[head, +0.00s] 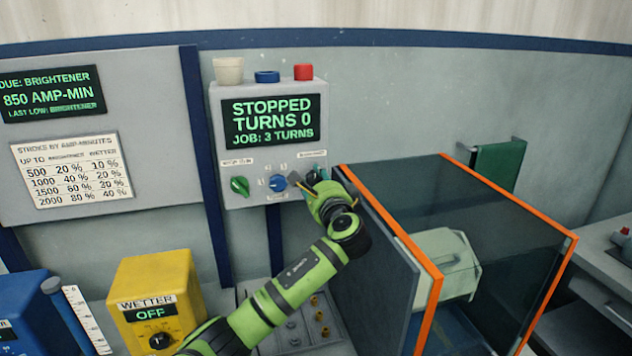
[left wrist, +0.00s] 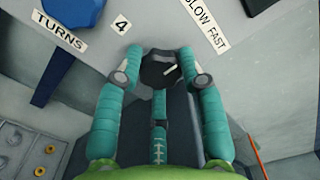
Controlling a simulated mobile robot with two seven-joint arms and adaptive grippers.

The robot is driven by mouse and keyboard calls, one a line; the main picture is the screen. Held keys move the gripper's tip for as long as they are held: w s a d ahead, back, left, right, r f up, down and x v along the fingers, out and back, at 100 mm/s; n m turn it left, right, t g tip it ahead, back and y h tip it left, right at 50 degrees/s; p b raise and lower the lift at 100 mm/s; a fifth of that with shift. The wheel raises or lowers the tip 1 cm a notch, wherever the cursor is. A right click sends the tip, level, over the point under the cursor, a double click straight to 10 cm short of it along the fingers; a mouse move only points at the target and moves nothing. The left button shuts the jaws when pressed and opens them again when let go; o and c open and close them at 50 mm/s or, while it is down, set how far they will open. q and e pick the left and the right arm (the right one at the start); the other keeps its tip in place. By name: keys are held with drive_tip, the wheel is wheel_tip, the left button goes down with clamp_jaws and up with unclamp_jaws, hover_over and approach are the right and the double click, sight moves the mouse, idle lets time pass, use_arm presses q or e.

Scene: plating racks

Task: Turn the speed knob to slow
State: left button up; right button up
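The grey control box (head: 263,190) on the wall has a screen reading "STOPPED, TURNS 0, JOB: 3 TURNS". The speed knob (left wrist: 158,70) is black with a white pointer line, below the "SLOW FAST" label (left wrist: 205,22) in the left wrist view. I cannot tell which word the pointer faces. My left gripper (head: 314,180) is at the box's lower right, largely hiding the knob in the head view. In the left wrist view its teal fingers (left wrist: 161,66) stand around the knob, tips close to its sides; contact is unclear. My right gripper is not in view.
A green knob (head: 240,186) and a blue turns knob (head: 278,182) sit left of the speed knob. An orange-edged clear enclosure (head: 490,230) stands close on the right. A yellow wetter box (head: 185,280) stands lower left.

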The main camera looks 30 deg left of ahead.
use_arm(q)
drive_tip(key=shift+d+f+n+b, duration=0.15)
drive_tip(key=shift+n+b, duration=0.35)
drive_tip(key=shift+b, duration=0.3)
drive_tip(key=n+b, duration=0.8)
drive_tip(key=shift+n+b, duration=0.3)
drive_tip(key=shift+b, duration=0.05)
drive_tip(key=n+b, duration=0.2)
drive_tip(key=n, duration=0.1)
drive_tip(key=n+b, duration=0.1)
drive_tip(key=shift+r, duration=0.25)
drive_tip(key=n+b, duration=0.2)
drive_tip(key=shift+r+n, duration=0.1)
drive_tip(key=shift+n, duration=0.2)
drive_tip(key=shift+r+n+b, duration=0.15)
drive_tip(key=shift+n+b, duration=0.25)
drive_tip(key=shift+n, duration=0.4)
